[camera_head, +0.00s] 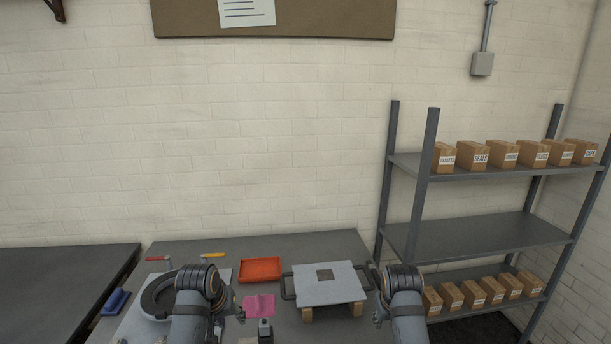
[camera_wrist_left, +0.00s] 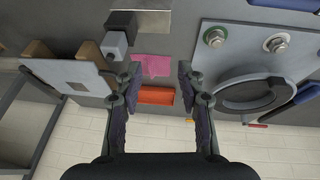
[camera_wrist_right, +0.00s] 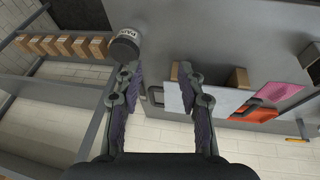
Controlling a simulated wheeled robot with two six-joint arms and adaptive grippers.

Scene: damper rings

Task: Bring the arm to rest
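A dark ring (camera_head: 148,298) lies on a light mounting plate (camera_head: 133,325), partly behind my left arm; the ring also shows in the left wrist view (camera_wrist_left: 222,96). My right gripper (camera_wrist_right: 158,72) is open and empty, near the right end of the bench beside a grey panel (camera_head: 325,291) with a square opening. Neither gripper touches anything that I can see.
The panel rests on wooden blocks (camera_head: 307,314). An orange tray (camera_head: 260,269), a pink cloth (camera_head: 259,305) and a grey block (camera_head: 265,331) are between my arms. A labelled dark can (camera_wrist_right: 124,48) stands near my right gripper. Shelving (camera_head: 480,240) with boxes stands right.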

